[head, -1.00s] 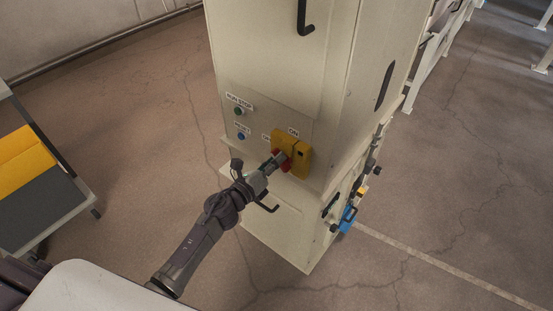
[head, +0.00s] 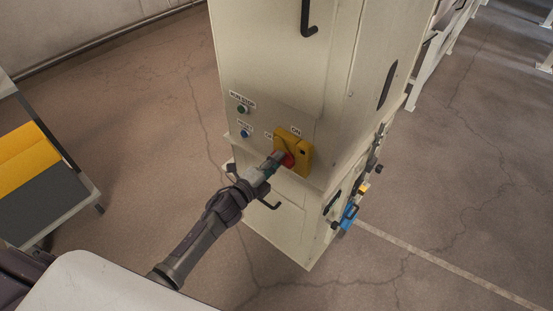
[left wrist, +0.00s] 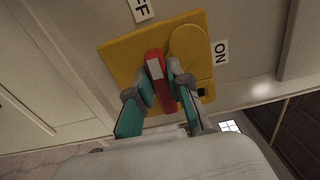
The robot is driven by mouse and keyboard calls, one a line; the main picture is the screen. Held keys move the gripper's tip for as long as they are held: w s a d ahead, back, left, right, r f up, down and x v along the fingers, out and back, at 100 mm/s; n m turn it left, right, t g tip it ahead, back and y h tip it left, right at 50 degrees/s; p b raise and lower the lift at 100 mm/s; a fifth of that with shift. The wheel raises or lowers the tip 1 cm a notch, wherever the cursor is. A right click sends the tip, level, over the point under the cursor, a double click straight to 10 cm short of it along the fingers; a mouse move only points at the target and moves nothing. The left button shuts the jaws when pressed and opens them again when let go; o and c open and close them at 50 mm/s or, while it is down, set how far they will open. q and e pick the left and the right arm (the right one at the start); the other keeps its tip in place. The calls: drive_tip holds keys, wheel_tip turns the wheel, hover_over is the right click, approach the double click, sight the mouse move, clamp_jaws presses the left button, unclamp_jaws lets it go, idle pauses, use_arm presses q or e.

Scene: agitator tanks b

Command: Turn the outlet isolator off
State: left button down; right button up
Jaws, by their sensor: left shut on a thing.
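The outlet isolator is a yellow plate (head: 304,145) with a red handle (head: 289,159), on the front of a cream cabinet. In the left wrist view the red handle (left wrist: 156,62) has a white mark near its end, and that end leans toward the OFF label (left wrist: 141,9), away from the ON label (left wrist: 220,53). My left gripper (head: 275,161) reaches it from the lower left. In the left wrist view its two fingers (left wrist: 162,88) are shut on the red handle, one on each side. The OFF label is partly cut off. My right gripper is out of view.
A green button (head: 242,109) and a blue button (head: 245,133) sit left of the isolator. A black pull handle (head: 270,204) is below my gripper. A cart (head: 70,212) with a yellow and grey top stands at the left.

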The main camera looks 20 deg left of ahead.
use_arm(q)
drive_tip(key=shift+n, duration=0.3)
drive_tip(key=c, duration=1.1)
unclamp_jaws()
drive_tip(key=shift+f, duration=0.1)
drive_tip(key=v, duration=1.2)
